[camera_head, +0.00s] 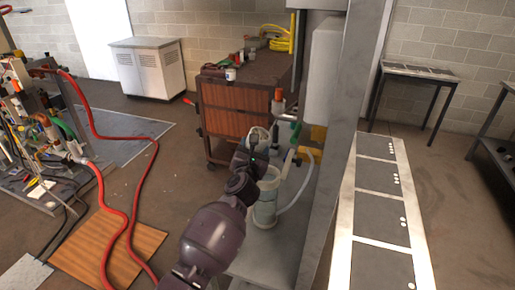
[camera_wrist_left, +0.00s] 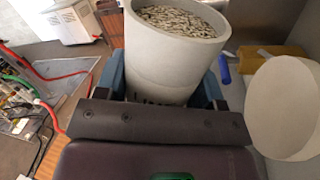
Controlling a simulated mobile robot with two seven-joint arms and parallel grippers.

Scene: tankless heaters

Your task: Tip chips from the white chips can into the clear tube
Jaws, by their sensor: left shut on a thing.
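My left gripper (camera_wrist_left: 163,88) is shut on the white chips can (camera_wrist_left: 172,62), with a blue finger on each side of it. The can is close to upright in the left wrist view, its open mouth showing pale chips (camera_wrist_left: 180,20) near the rim. In the head view my left gripper (camera_head: 250,158) is above and slightly left of the clear tube (camera_head: 265,205). The tube stands upright on a grey surface, and my arm hides part of it. The can is hard to make out in the head view. My right gripper is in neither view.
A clear hose (camera_head: 299,190) curves beside the tube. A grey metal post (camera_head: 345,130) rises close on the right. A brown wooden cabinet (camera_head: 238,108) stands behind. A large pale round thing (camera_wrist_left: 285,108) is right of the can in the wrist view. Red hoses (camera_head: 102,200) lie at left.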

